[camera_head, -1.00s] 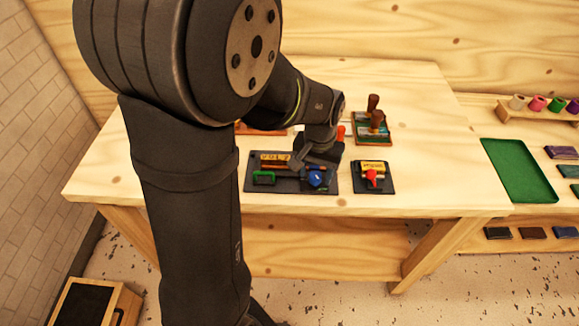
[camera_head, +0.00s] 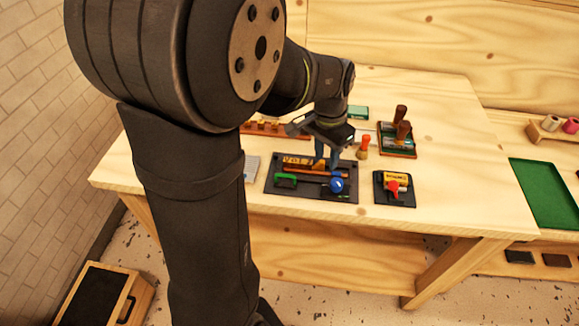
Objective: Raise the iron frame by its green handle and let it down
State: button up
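The green handle (camera_head: 286,180) lies at the left front of a dark tray (camera_head: 312,198) on the wooden table. It looks like a small green bracket; the iron frame under it is too small to make out. My gripper (camera_head: 327,167) points down above the back right part of the tray, to the right of and behind the green handle. Its two fingers look apart, with nothing visible between them. The handle is clear of the gripper.
The tray also holds a yellow-brown block (camera_head: 303,163) and a blue round-topped thing (camera_head: 337,185). A second dark tray (camera_head: 405,200) with yellow and red things stands to the right. An orange-topped peg (camera_head: 363,146) and brown-handled stamps (camera_head: 401,130) stand behind.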

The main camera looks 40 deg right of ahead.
jog(key=w+a+r+m+g+y, duration=0.1)
jog(key=w+a+r+m, duration=0.25)
jog(key=r+m, duration=0.2)
jog(key=w+a+r+m+y, duration=0.1)
jog(key=w+a+r+m, duration=0.1)
jog(key=w+r+m, duration=0.4)
jog(key=shift+n, duration=0.75)
jog(key=x, duration=0.5)
jog(key=s+x, duration=0.1)
jog(key=x, duration=1)
jog(key=shift+s+d+f, duration=0.25)
jog(key=shift+d+f, duration=0.05)
jog(key=shift+f, duration=0.05)
jog(key=shift+c, duration=0.2)
grip_shut()
